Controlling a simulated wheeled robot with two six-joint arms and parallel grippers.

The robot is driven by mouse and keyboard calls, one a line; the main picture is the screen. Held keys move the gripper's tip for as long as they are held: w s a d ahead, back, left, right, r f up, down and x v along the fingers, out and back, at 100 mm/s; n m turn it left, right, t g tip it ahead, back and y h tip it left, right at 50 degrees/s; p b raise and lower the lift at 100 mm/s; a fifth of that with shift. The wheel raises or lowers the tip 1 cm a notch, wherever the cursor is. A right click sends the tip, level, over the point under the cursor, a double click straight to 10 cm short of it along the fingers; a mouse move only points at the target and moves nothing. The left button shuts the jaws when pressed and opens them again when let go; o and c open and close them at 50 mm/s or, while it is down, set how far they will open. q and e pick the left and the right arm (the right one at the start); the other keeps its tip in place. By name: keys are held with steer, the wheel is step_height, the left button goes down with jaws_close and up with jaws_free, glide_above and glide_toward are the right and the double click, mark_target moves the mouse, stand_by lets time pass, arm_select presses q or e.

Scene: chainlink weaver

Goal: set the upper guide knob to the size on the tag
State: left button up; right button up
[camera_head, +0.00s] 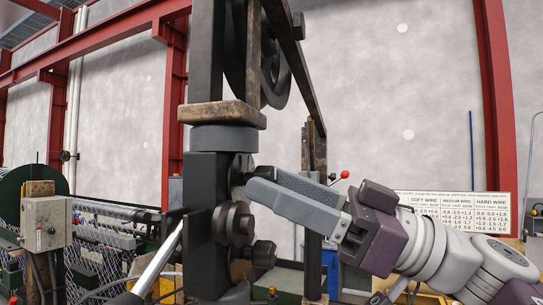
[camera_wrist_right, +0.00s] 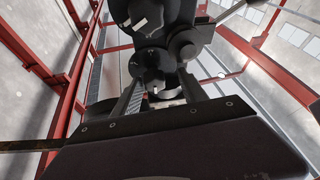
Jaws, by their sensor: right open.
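The black upper guide knob (camera_head: 264,171) sticks out from the dark machine post, and its outer end shows between my right gripper's fingers. My right gripper (camera_head: 266,180) is open, with its fingertips on either side of this knob; I cannot tell whether they touch it. In the right wrist view a round black knob face with small white marks (camera_wrist_right: 152,62) lies ahead of the open fingers (camera_wrist_right: 163,88). Its setting is too small to read. A similar lower knob (camera_head: 263,253) sits below. I cannot make out the size tag. My left gripper is not in view.
Larger dark rollers (camera_head: 233,222) sit between the two knobs on the post. A chart (camera_head: 455,212) with soft, medium and hard wire columns stands at the right. A grey control box (camera_head: 46,223) and wire mesh are at the left.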

steer(key=shift+w+d, duration=0.2)
steer(key=shift+w, duration=0.4)
steer(key=shift+s+a, duration=0.2)
jaws_close()
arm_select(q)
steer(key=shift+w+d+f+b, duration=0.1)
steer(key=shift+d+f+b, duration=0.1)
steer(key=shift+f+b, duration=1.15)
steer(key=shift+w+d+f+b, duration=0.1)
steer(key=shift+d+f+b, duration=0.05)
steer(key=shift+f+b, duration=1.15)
arm_select(e)
steer(key=shift+s+r+m+t+h, duration=0.1)
steer(key=shift+m+t+h, duration=0.1)
steer(key=shift+m+t, duration=1.05)
steer(key=shift+s+f+m+t+h, duration=0.15)
steer(key=shift+m+t, duration=0.35)
steer(key=shift+m, duration=1.6)
steer(key=shift+w+r+m+t+h, duration=0.2)
steer(key=shift+m+t, duration=0.65)
steer(key=shift+m, duration=0.8)
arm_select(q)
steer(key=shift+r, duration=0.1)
arm_select(e)
steer(key=shift+s+m+h, duration=0.15)
steer(key=shift+m+h, duration=0.1)
steer(key=shift+m, duration=0.05)
jaws_free()
steer(key=shift+a, duration=0.1)
